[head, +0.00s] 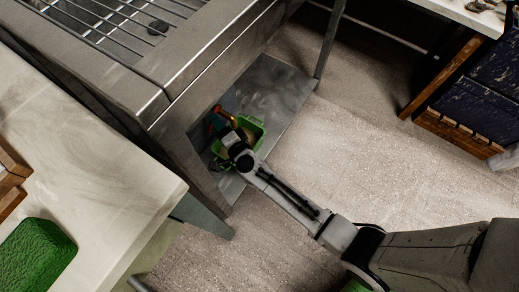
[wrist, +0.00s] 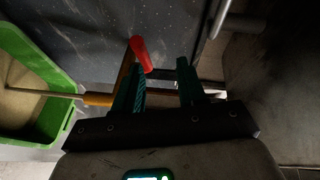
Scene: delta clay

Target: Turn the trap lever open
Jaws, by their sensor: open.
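The trap lever, an orange bar with a red grip (wrist: 141,54), stands just beyond my gripper's left finger in the wrist view. In the head view the red and orange lever (head: 226,115) shows low under the steel unit. My gripper (wrist: 162,75) is open, its two dark teal fingers apart with nothing clearly held between them. The lever's red end leans towards the gap from the left, and I cannot tell whether a finger touches it. The lever's lower part is hidden behind the left finger. In the head view my gripper (head: 217,124) reaches down beside the lever, partly hidden.
A green bin (wrist: 68,92) with pale material stands left of my gripper, with a thin rod across it. A grey metal shelf (head: 277,88) lies underneath the steel sink unit (head: 150,97). A metal pipe (wrist: 221,18) is close on the right. Open floor (head: 330,150) lies to the right.

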